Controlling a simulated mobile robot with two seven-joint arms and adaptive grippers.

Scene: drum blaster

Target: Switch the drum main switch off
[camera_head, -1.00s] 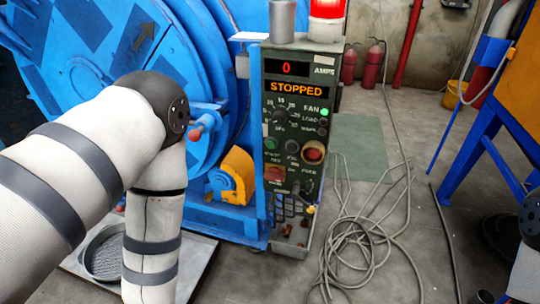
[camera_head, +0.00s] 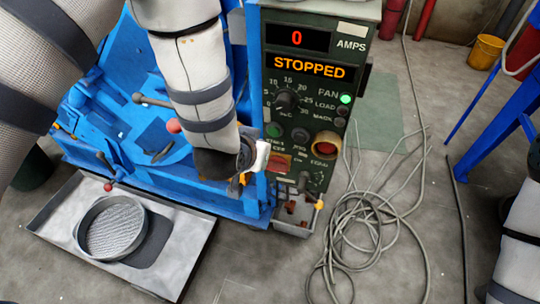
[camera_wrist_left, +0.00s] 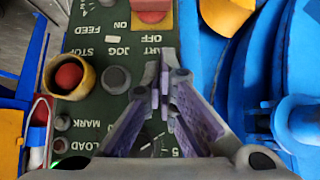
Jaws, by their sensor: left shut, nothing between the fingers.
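The green control panel (camera_head: 337,105) stands upright in the middle of the head view, its displays reading 0 AMPS and STOPPED. A red switch on a yellow plate (camera_head: 280,163) sits low on its left side. In the left wrist view the red switch (camera_wrist_left: 152,12) is at the top edge, partly cut off, beside ON and OFF lettering. My left gripper (camera_wrist_left: 160,82) is shut and empty in front of the panel, below the switch in that view. I cannot tell whether it touches the panel. In the head view my left wrist is just left of the switch. My right gripper is out of view.
A red button in a yellow collar (camera_head: 325,146) and several knobs crowd the panel. The blue drum machine (camera_head: 120,110) is to its left, above a grey tray (camera_head: 180,245). Loose cables (camera_head: 350,235) lie on the floor at right. My right arm is at the right edge.

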